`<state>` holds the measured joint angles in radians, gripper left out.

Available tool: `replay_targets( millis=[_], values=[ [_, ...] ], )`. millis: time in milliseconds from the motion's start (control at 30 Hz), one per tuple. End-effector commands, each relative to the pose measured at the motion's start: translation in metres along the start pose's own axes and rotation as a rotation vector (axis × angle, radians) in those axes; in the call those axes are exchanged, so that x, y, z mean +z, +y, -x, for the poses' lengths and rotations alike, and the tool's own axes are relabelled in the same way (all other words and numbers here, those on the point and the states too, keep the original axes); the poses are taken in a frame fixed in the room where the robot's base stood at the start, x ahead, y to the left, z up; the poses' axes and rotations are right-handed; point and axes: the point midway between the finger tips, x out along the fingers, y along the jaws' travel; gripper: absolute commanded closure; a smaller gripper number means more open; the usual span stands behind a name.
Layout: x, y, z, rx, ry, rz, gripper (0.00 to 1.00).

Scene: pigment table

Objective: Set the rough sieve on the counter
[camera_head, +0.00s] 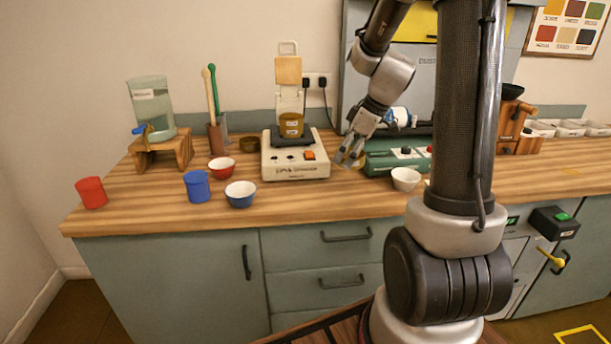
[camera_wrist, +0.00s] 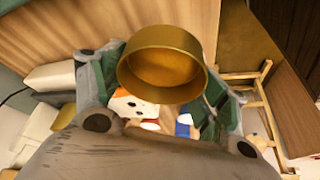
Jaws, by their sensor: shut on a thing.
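A round brass-coloured sieve (camera_wrist: 163,62) sits between the fingers of my gripper (camera_wrist: 163,85) in the wrist view. The fingers are shut on it, and its open rim faces the camera. No label shows on it, so I cannot tell its mesh. In the head view my gripper (camera_head: 348,156) hangs above the wooden counter (camera_head: 340,197), just right of the cream machine. The sieve in it cannot be made out there. A dark brass ring-shaped thing (camera_head: 249,146) lies on the counter left of the machine.
The cream machine (camera_head: 296,168) and a green device (camera_head: 385,165) flank my gripper. A white bowl (camera_head: 405,179), blue bowl (camera_head: 241,195), red bowl (camera_head: 221,169), blue cup (camera_head: 197,186) and red cup (camera_head: 91,192) stand on the counter. The front middle counter is clear.

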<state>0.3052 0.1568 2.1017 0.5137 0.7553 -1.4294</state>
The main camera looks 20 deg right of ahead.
Motion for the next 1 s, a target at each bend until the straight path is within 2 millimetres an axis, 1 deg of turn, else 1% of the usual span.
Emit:
replay_targets(
  millis=[100,200,367,500,600,1000],
  values=[
    [0.010,-0.001,-0.022,-0.005,-0.004,-0.004,0.52],
    [0.017,-0.001,-0.039,-0.005,-0.003,-0.004,0.52],
    [0.023,0.000,-0.055,-0.003,-0.001,-0.003,0.52],
    [0.032,-0.001,-0.074,-0.004,-0.002,-0.004,0.52],
    [0.036,-0.001,-0.085,-0.003,-0.002,-0.003,0.52],
    [0.038,0.000,-0.090,-0.001,-0.002,-0.001,0.52]
  ],
)
